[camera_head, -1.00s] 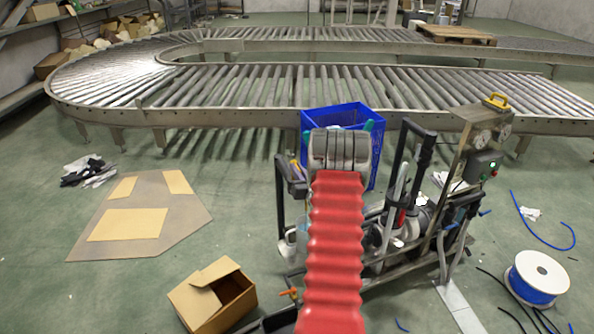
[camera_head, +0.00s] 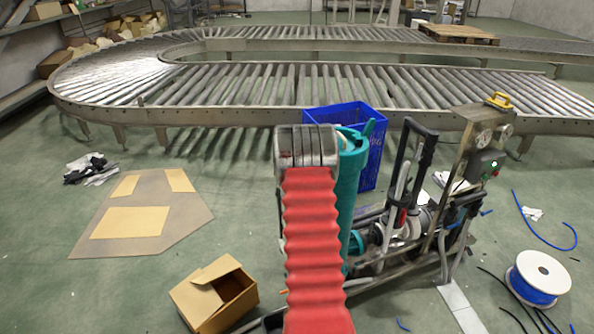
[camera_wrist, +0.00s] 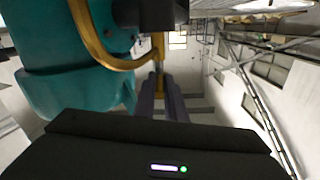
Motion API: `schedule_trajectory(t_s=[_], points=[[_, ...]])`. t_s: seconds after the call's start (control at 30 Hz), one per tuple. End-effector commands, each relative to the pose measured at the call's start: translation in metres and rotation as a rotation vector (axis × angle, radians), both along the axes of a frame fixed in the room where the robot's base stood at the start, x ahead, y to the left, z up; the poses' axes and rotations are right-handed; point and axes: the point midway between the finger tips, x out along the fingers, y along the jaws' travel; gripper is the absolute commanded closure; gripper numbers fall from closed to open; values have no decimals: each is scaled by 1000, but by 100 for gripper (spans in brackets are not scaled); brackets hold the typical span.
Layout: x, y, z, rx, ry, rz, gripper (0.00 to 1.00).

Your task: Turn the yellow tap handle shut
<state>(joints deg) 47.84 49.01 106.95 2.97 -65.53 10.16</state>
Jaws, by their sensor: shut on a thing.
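The yellow tap handle (camera_wrist: 157,45) shows in the wrist view as a yellow bar with a curved arm beside a teal housing (camera_wrist: 65,90). My gripper (camera_wrist: 161,80) has its two dark purple fingers close together at the lower end of this yellow bar, shut on it. The exact contact is small and partly hidden. In the head view my red-sleeved arm covers the gripper and the handle. The tall teal housing (camera_head: 350,190) stands just right of my arm there.
A pump frame with black hoses (camera_head: 405,190) and a gauge panel (camera_head: 470,150) stands to the right. A blue crate (camera_head: 372,150) is behind. An open cardboard box (camera_head: 215,295) lies front left, and a blue hose reel (camera_head: 538,280) front right.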

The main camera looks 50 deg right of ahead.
Motion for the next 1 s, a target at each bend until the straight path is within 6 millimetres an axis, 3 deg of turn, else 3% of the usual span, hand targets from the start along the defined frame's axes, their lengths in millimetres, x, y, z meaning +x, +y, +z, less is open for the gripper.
schedule_trajectory(t_s=[0.03,1.0], points=[[8,0,4,-6,-2,-16,100],[19,0,3,-5,0,-561,100]])
